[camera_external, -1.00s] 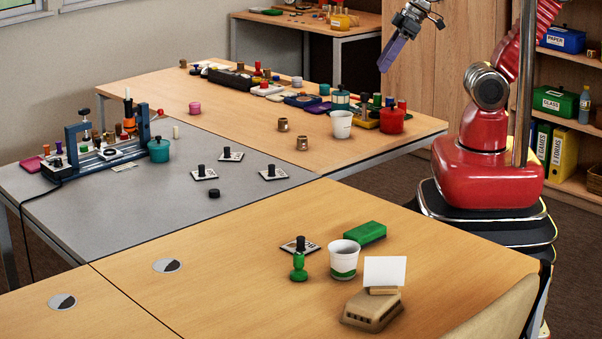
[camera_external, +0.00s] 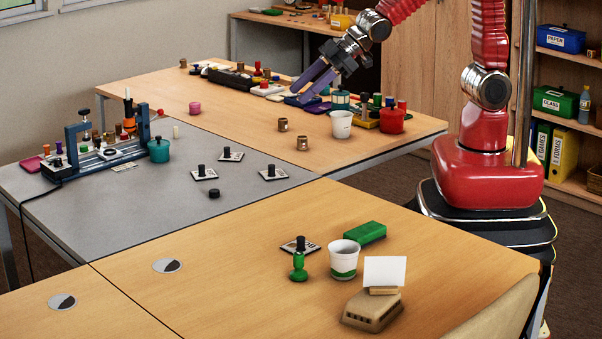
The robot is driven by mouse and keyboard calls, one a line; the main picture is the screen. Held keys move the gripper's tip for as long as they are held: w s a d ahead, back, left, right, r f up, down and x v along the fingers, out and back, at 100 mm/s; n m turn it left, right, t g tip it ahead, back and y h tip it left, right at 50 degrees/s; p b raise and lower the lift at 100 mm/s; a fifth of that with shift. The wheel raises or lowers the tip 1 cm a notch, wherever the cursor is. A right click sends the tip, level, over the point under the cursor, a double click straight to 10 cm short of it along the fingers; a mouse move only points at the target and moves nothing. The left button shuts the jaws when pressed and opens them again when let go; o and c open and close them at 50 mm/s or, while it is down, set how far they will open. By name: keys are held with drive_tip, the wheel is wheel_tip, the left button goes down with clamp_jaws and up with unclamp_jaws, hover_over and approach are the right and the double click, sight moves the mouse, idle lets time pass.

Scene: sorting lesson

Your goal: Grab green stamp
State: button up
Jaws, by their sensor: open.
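A green stamp (camera_external: 299,266) with a round knob and a wider foot stands upright on the front wooden table. It stands just left of a white cup with a green band (camera_external: 344,260). My gripper (camera_external: 302,96) is over the back wooden table, far behind that stamp. Its two purple fingers are apart and point down and left, with nothing seen between them. They are close above a dark blue flat pad (camera_external: 301,101); I cannot tell whether they touch it. Small green-topped pieces (camera_external: 377,99) stand in a yellow tray to the right of my gripper.
A green block (camera_external: 372,232), a black-knobbed stamp on a card (camera_external: 300,245) and a wooden card holder (camera_external: 372,311) are near the green stamp. A white cup (camera_external: 341,124) and a red pot (camera_external: 391,121) stand right of my gripper. The front table's left part is mostly clear.

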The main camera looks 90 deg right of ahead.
drive_tip(key=w+a+f+n+y, duration=0.2)
drive_tip(key=w+a+f, duration=0.25)
drive_tip(key=a, duration=0.45)
drive_tip(key=s+a+f+n+g+y, duration=0.1)
drive_tip(key=s+a+f+n+y, duration=0.1)
drive_tip(key=a+f, duration=0.3)
drive_tip(key=s+a+f+n+g+y, duration=0.1)
drive_tip(key=s+a+f+n+y, duration=0.1)
drive_tip(key=a+f, duration=0.4)
drive_tip(key=s+a+f+n+g+y, duration=0.1)
drive_tip(key=s+a+f+y, duration=0.3)
drive_tip(key=a, duration=0.9)
drive_tip(key=shift+s+a+f+n+g, duration=0.1)
drive_tip(key=shift+s+f+n+g, duration=0.15)
drive_tip(key=shift+f, duration=0.2)
drive_tip(key=shift+s+a+f+n+g, duration=0.15)
drive_tip(key=shift+f+g, duration=0.1)
drive_tip(key=shift+f, duration=0.2)
drive_tip(key=shift+d, duration=0.1)
approach(299, 262)
drive_tip(key=shift+w+a+f, duration=1.05)
drive_tip(key=shift+a+f, duration=0.2)
drive_tip(key=shift+a, duration=0.1)
drive_tip(key=shift+x, duration=2.6)
drive_tip(key=shift+s, duration=0.15)
